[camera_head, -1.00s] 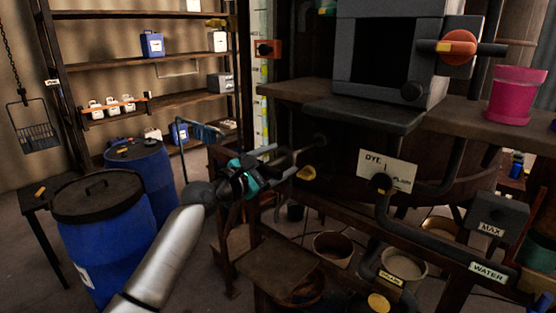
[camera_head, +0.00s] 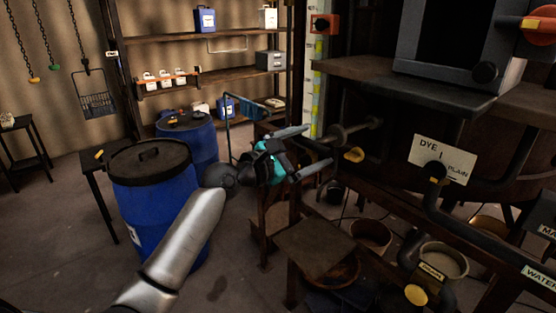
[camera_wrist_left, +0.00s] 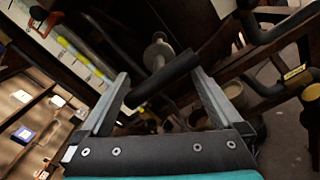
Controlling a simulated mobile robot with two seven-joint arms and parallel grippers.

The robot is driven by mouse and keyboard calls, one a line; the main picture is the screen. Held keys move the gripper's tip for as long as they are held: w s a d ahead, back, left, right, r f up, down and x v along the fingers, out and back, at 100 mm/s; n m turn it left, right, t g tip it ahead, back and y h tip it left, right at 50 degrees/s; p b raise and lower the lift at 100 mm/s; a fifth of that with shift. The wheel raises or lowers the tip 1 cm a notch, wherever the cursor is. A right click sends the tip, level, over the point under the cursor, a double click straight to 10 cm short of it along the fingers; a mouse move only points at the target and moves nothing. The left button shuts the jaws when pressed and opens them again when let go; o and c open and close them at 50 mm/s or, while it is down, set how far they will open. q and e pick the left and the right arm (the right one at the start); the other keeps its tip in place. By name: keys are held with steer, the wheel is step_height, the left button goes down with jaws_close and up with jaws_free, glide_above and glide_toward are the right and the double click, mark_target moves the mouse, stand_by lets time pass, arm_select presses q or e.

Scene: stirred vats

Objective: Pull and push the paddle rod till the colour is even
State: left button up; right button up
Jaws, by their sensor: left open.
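The paddle rod (camera_head: 358,127) comes out of the dark vat on the right, with a round grey disc on it. The disc also shows in the wrist view (camera_wrist_left: 158,54). A dark cross handle (camera_wrist_left: 152,84) sits at the rod's near end. My left gripper (camera_head: 318,146), with teal parts, is open at the handle. In the wrist view its two fingers (camera_wrist_left: 160,74) stand on either side with the handle across between them. I cannot tell whether they touch it. The liquid and its colour are hidden. My right gripper is not in view.
Blue drums (camera_head: 152,205) stand on the left, with shelves (camera_head: 205,82) behind. A white DYE/PLAIN sign (camera_head: 441,158) and dark pipes are on the right. A small brown platform (camera_head: 314,246) and several buckets lie below the rod.

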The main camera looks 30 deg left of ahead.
arm_select(q)
steer(key=b+v, duration=0.1)
steer(key=v, duration=0.8)
steer(key=shift+s, duration=0.3)
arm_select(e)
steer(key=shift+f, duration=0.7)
